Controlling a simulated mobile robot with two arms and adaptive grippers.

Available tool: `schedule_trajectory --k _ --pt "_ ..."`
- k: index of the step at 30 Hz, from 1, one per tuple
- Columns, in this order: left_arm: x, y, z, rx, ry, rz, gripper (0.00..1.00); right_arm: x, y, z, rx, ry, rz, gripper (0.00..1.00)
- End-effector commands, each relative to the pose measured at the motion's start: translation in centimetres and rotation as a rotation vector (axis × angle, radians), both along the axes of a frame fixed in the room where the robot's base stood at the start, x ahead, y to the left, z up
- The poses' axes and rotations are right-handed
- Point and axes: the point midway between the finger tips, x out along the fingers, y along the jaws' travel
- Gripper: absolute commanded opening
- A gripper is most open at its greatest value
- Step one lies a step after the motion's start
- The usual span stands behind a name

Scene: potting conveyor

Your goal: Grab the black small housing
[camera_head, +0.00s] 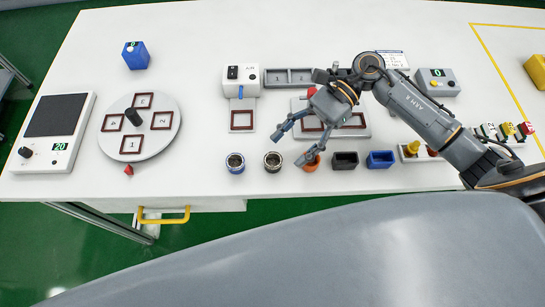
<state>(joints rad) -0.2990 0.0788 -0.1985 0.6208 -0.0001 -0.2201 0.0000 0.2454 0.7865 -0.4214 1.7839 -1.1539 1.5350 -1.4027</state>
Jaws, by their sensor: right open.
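The black small housing (345,161) is a small, dark, open-topped box near the front edge of the white table, between an orange-red round cup and a blue housing (380,160). My right gripper (287,150) comes in from the right. It is open and empty, with its fingers pointing to the front left. Its fingertips are to the left of the black housing and apart from it in the picture. How high they are above the table is hard to tell. My left gripper is not in view.
Two round cups (235,162) and the orange-red cup (312,162) share the front row. A turntable (165,139) and a scale (85,137) are at the left. My right arm partly covers a grey plate (360,130) behind the row.

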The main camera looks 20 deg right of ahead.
Motion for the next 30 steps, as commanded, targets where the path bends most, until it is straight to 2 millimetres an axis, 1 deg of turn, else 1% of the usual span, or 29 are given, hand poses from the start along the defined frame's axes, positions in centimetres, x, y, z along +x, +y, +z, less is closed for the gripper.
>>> schedule_trajectory --k 2,6,10,13,19,20,21,23,24,26,30 --pt "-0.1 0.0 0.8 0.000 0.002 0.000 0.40 -0.2 0.9 -0.1 0.003 0.003 0.001 0.63" --pt "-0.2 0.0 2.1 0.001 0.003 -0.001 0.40 -0.4 2.8 -1.0 0.004 0.003 -0.001 0.63" --pt "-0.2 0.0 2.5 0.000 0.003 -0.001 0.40 -1.0 4.2 -1.9 0.004 0.003 -0.001 0.63" --pt "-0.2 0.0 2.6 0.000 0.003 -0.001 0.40 -1.1 4.6 -2.3 0.001 0.002 -0.002 0.63" --pt "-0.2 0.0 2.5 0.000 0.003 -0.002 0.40 -1.1 4.7 -2.4 0.001 0.002 -0.003 0.63" --pt "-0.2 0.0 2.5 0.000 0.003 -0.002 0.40 -1.1 4.7 -2.4 0.001 0.002 -0.003 0.59" --pt "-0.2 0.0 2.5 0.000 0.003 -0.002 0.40 -1.1 4.6 -2.4 0.001 0.002 -0.003 0.51" --pt "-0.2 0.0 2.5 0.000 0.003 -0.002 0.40 -1.1 4.6 -2.4 0.001 0.002 -0.003 0.39" --pt "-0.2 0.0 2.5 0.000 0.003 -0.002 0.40 -1.1 4.6 -2.4 0.001 0.002 -0.003 0.30" --pt "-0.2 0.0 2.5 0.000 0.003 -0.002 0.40 -1.1 4.6 -2.4 0.001 0.002 -0.003 0.20" --pt "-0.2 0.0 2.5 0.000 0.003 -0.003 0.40 -1.1 4.6 -2.3 0.001 0.002 -0.003 0.19"
